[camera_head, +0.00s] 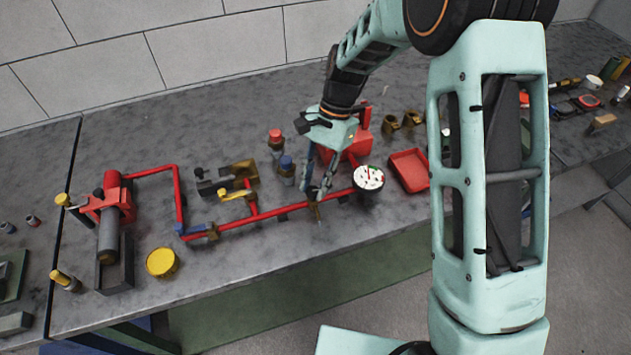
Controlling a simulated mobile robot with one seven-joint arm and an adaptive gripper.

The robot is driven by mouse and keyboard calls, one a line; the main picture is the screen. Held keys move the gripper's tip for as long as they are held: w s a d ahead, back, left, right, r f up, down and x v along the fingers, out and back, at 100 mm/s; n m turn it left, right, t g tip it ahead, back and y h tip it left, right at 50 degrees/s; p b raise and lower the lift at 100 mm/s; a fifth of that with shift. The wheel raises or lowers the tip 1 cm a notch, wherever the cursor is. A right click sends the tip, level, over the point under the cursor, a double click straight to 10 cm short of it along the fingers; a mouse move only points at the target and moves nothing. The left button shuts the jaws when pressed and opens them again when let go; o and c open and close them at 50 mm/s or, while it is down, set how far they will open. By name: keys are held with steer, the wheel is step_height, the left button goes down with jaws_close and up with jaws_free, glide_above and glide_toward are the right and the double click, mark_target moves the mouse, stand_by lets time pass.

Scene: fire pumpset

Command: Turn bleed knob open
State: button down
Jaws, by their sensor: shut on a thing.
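My gripper (318,193) reaches down from above to the front red pipe (283,212), just left of the round white gauge. Its fingers are shut on a small part at the pipe, which I take to be the bleed knob. The fingers hide most of that part, so its turn angle cannot be told. A brass fitting (314,210) shows on the pipe just below the fingertips.
The gauge (369,178) and a red tray (409,170) stand close to the right. Blue-capped (287,166) and red-capped (276,142) bottles stand to the left. A yellow-handled valve (236,194) sits along the pipe. The bench front is mostly clear around a yellow lid (162,262).

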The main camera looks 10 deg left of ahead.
steer(key=n+h, duration=0.1)
steer(key=n, duration=0.3)
steer(key=shift+a+n+h, duration=0.2)
steer(key=shift+n+h, duration=0.1)
steer(key=shift+h, duration=0.1)
steer(key=shift+a+n+h, duration=0.1)
steer(key=shift+n+h, duration=0.5)
steer(key=shift+n, duration=0.9)
steer(key=c, duration=1.6)
jaws_free()
steer(key=v, duration=1.2)
steer(key=shift+a, duration=0.1)
